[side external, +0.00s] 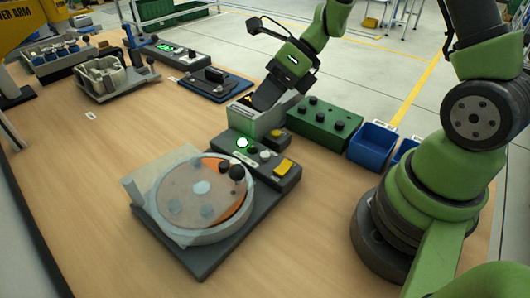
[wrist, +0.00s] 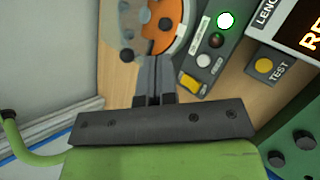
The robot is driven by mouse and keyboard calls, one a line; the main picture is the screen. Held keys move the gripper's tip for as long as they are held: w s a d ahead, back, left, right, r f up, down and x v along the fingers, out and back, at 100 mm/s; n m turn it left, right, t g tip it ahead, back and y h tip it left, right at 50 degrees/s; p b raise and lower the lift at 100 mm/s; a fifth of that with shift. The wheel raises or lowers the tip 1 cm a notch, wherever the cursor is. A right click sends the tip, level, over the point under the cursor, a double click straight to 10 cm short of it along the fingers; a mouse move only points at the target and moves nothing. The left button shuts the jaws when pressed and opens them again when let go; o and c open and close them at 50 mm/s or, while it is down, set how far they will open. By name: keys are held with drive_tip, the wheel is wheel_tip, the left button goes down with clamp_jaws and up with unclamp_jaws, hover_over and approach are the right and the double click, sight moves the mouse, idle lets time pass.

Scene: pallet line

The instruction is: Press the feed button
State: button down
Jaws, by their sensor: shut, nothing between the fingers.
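A grey control box (side external: 250,170) beside the round feeder carries a glowing lamp (side external: 242,143), a dark button, a white button (side external: 265,155) and a square yellow button (side external: 284,166). In the wrist view the same row shows the lit lamp (wrist: 226,20), the white button (wrist: 204,59) and the yellow button (wrist: 189,82). Its small labels are not readable, so I cannot tell which is marked feed. My gripper (wrist: 153,92) is shut and empty. In the wrist view its fingertips appear just left of the yellow button; I see no contact. In the side view it is above and behind the box.
The feeder (side external: 160,215) has a clear-covered disc with an orange sector and black knob. A display box with a yellow TEST button (wrist: 264,65) stands close by. A green box (side external: 322,125) with black knobs and blue bins (side external: 372,145) are to the right. The front-left table is clear.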

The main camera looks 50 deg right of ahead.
sight(265, 152)
drive_tip(key=shift+f, duration=4.3)
drive_tip(key=shift+f, duration=0.1)
drive_tip(key=shift+f, duration=0.35)
drive_tip(key=shift+f, duration=0.45)
drive_tip(key=shift+r, duration=3.4)
